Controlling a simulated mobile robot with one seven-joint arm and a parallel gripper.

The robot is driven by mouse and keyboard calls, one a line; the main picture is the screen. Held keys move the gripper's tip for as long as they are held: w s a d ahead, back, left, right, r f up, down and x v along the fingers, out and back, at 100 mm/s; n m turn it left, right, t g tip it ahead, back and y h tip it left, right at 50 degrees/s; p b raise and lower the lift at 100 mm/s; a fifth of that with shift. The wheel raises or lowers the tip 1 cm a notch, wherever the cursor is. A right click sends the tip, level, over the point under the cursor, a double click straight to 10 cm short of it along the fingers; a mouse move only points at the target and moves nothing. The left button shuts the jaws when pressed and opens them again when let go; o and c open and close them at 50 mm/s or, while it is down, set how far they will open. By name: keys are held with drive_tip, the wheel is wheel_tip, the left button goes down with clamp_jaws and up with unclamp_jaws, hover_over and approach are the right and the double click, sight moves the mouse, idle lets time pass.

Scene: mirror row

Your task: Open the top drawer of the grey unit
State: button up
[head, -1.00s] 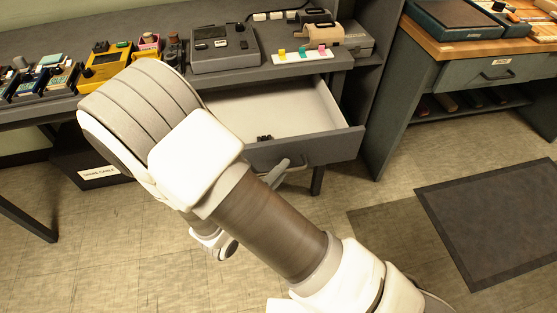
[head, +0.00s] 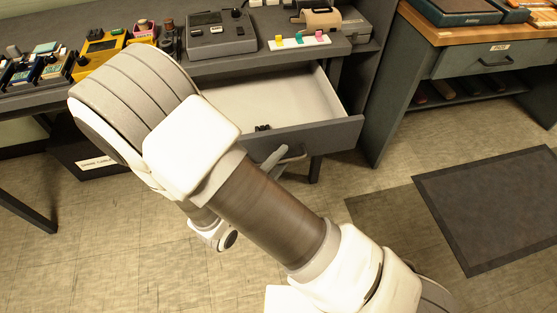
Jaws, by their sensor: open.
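The grey unit (head: 225,61) is a bench along the back with a drawer under its top. The drawer (head: 338,135) is pulled well out, showing a pale interior with a small dark object (head: 262,128) near its front. A bar handle (head: 292,157) is on the drawer front. My gripper (head: 277,158) is at the handle's left end. Only a pale finger shows there; my arm hides the rest. I cannot tell whether the finger touches the handle. My arm also covers the drawer's left part.
Several pedals and a grey box (head: 218,36) stand on the bench. A dark labelled bin (head: 85,150) is under it at left. A wood-topped unit (head: 455,60) with a shut drawer stands at right. A dark mat (head: 490,208) lies on open floor.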

drive_tip(key=p+v, duration=0.3)
drive_tip(key=v, duration=1.4)
drive_tip(key=shift+s, duration=0.2)
drive_tip(key=shift+r, duration=0.1)
